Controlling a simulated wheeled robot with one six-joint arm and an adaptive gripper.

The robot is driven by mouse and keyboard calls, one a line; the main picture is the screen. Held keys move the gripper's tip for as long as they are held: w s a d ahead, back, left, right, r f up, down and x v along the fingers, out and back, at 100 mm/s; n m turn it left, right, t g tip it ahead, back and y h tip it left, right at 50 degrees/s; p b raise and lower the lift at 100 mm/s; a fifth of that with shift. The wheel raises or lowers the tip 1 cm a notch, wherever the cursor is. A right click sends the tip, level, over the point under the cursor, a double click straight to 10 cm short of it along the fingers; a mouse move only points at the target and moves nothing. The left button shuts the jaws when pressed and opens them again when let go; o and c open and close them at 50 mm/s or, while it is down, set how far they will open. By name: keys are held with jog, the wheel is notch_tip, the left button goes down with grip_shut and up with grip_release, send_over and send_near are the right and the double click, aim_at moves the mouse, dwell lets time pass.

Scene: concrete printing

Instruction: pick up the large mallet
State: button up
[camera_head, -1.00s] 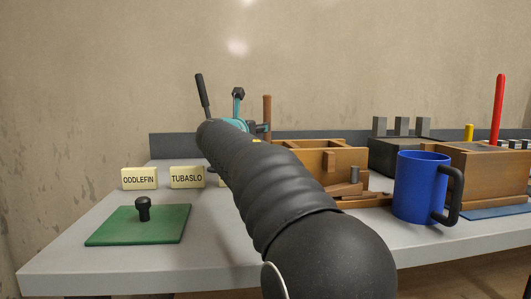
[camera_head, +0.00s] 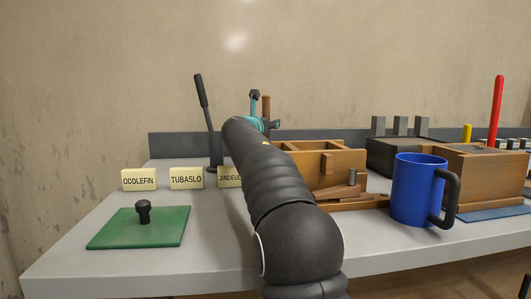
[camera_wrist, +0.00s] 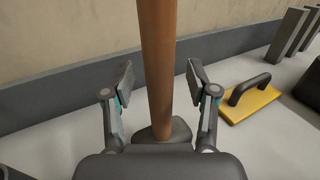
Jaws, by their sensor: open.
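A mallet with a tall brown wooden handle (camera_wrist: 157,60) stands upright on its dark grey head (camera_wrist: 165,131) in the wrist view. Part of the same brown handle shows in the head view (camera_head: 266,106), behind my arm; its head is hidden there. My gripper (camera_wrist: 160,84) is open, with one finger on each side of the handle and a gap to each. The handle is between or just beyond the fingertips; I cannot tell the exact depth. In the head view my gripper is mostly hidden behind my arm.
A yellow float (camera_wrist: 250,100) lies right of the mallet. A black upright lever (camera_head: 202,92) stands left of my arm. A wooden box (camera_head: 340,166), blue mug (camera_head: 417,188) and red handle (camera_head: 497,110) are to the right. A green plate (camera_head: 140,228) lies front left.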

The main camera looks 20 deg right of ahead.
grip_shut()
jog(key=shift+r, duration=0.15)
